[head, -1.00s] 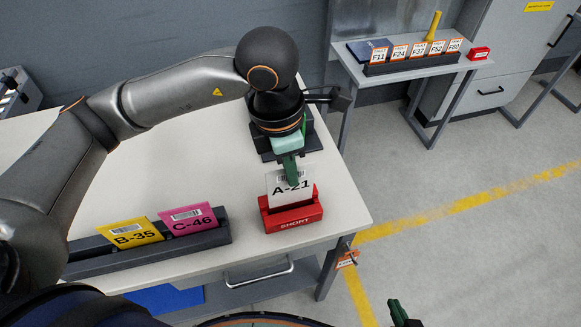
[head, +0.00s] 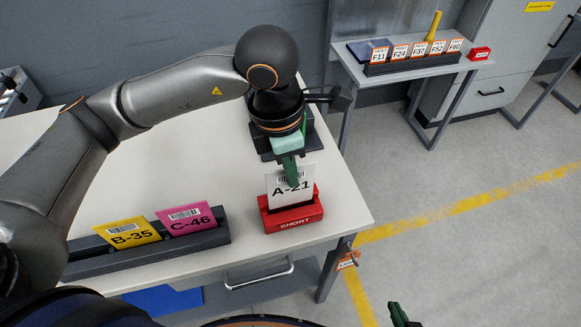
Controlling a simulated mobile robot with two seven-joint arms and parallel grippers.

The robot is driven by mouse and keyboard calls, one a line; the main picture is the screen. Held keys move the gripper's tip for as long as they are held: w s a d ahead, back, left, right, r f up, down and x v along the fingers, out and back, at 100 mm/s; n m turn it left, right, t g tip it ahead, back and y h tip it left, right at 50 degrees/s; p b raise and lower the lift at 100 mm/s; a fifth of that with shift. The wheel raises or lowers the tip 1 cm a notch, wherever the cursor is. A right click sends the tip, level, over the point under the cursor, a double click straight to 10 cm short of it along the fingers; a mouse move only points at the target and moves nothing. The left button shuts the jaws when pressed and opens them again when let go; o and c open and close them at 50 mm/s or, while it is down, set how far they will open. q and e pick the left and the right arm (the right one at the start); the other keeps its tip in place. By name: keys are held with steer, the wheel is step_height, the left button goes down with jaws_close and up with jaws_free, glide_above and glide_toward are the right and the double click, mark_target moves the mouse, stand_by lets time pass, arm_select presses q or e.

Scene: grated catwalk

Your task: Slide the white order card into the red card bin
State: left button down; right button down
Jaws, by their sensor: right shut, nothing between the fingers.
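The white order card (head: 291,188), marked A-21 with a barcode at its top, stands nearly upright in the red card bin (head: 292,218). The bin, lettered SHORT, sits near the table's right front corner. Its front wall hides the card's lower edge. My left gripper (head: 289,167) comes down from above and is shut on the card's upper edge. One green finger lies in front of the card and covers part of the barcode; the far finger is hidden. My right gripper (head: 403,316) shows only its green fingertips at the bottom edge, shut and empty, away from the table.
A dark rack (head: 150,252) at the front left holds a yellow B-35 card (head: 127,233) and a pink C-46 card (head: 186,219). A dark holder (head: 268,145) stands behind the bin, below my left wrist. A side table (head: 407,73) with more cards stands farther back. The table's middle is clear.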

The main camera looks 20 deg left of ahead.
arm_select(q)
steer(key=shift+f+b, duration=1.75)
steer(key=shift+b, duration=0.05)
steer(key=c, duration=0.6)
jaws_free()
steer(key=shift+r+p, duration=2.45)
steer(key=shift+r, duration=1.6)
steer(key=shift+s, duration=0.1)
